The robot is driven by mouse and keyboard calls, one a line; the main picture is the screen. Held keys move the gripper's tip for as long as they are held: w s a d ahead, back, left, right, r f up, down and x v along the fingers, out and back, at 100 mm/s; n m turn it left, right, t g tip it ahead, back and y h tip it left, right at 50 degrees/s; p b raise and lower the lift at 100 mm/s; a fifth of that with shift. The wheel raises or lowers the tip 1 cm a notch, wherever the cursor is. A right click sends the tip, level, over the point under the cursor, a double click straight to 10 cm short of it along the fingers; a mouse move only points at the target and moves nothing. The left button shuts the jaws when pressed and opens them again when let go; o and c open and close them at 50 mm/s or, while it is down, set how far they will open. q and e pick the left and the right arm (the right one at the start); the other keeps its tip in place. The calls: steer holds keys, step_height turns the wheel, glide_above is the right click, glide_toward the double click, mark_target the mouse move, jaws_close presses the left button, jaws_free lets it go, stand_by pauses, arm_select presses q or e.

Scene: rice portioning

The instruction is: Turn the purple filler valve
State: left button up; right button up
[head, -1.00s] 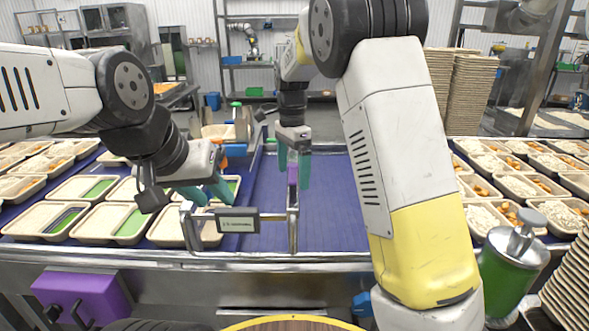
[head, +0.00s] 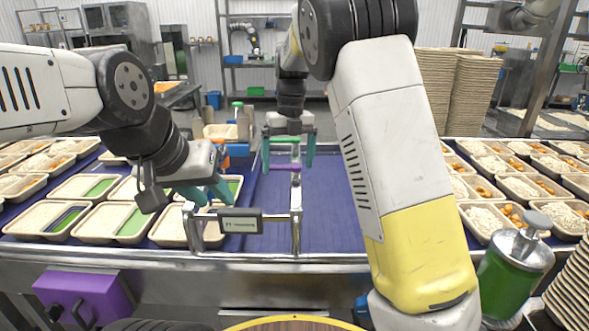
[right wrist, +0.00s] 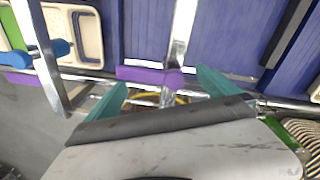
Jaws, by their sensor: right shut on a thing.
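The purple filler valve (head: 284,168) is a short purple handle on a metal post above the blue conveyor. It lies crosswise in the head view and also shows in the right wrist view (right wrist: 150,76). My right gripper (head: 289,158) reaches down over it with a teal finger at each end of the handle, shut on it. The fingers also show in the right wrist view (right wrist: 163,88). My left gripper (head: 207,190) has its teal fingers apart, low over the trays at the left, beside the metal frame.
A metal frame with a small display box (head: 240,221) stands at the conveyor's near edge. Beige trays (head: 100,221) fill the left, and trays of rice (head: 488,221) fill the right. A green canister (head: 512,268) stands at the front right. The middle blue belt (head: 330,215) is bare.

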steer(key=shift+w+d+r, duration=0.25)
steer(key=shift+w+r, duration=0.3)
steer(key=shift+r, duration=0.35)
steer(key=shift+w+r, duration=0.1)
steer(key=shift+r, duration=0.2)
steer(key=shift+d+r, duration=0.2)
steer(key=shift+r, duration=1.35)
